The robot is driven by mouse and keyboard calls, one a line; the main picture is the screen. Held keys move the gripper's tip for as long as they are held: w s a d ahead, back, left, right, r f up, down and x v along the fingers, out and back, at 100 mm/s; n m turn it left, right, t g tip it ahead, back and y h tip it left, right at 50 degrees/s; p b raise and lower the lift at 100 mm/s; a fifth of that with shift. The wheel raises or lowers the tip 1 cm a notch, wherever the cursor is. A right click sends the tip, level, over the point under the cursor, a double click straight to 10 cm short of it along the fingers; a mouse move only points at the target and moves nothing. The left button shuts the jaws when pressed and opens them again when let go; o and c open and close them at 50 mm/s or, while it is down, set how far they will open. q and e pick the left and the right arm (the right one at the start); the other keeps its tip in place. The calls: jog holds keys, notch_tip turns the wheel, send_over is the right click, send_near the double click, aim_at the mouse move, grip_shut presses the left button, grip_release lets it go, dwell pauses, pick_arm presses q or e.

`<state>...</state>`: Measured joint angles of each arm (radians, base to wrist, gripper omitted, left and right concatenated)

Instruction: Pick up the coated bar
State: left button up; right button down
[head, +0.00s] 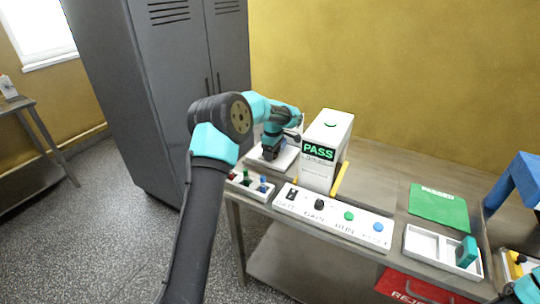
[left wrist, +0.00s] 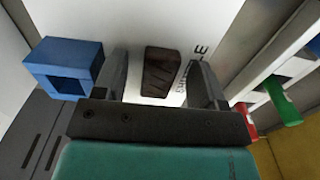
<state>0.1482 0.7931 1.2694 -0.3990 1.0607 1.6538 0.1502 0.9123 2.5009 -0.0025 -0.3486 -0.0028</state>
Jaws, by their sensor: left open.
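The coated bar (left wrist: 161,72) is a small dark brown block with a ridged top, lying on a white surface in the left wrist view. My left gripper (left wrist: 162,66) is open, with one finger on each side of the bar and a visible gap to each. In the head view my left gripper (head: 271,154) points down over a white plate (head: 283,160) at the table's back left. There the gripper and arm hide the bar. My right gripper is not in view.
A white box with a PASS display (head: 326,150) stands close right of the left gripper. A rack with coloured pegs (head: 250,184) and a button panel (head: 334,215) lie in front. A blue hollow block (left wrist: 65,67) is beside one finger. A white tray (head: 425,244) is at right.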

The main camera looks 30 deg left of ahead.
pick_arm(q)
jog(key=shift+c, duration=0.3)
jog(key=c, duration=0.8)
jog(key=shift+o, duration=0.2)
notch_tip(320, 180, up, 10)
dwell(0.3)
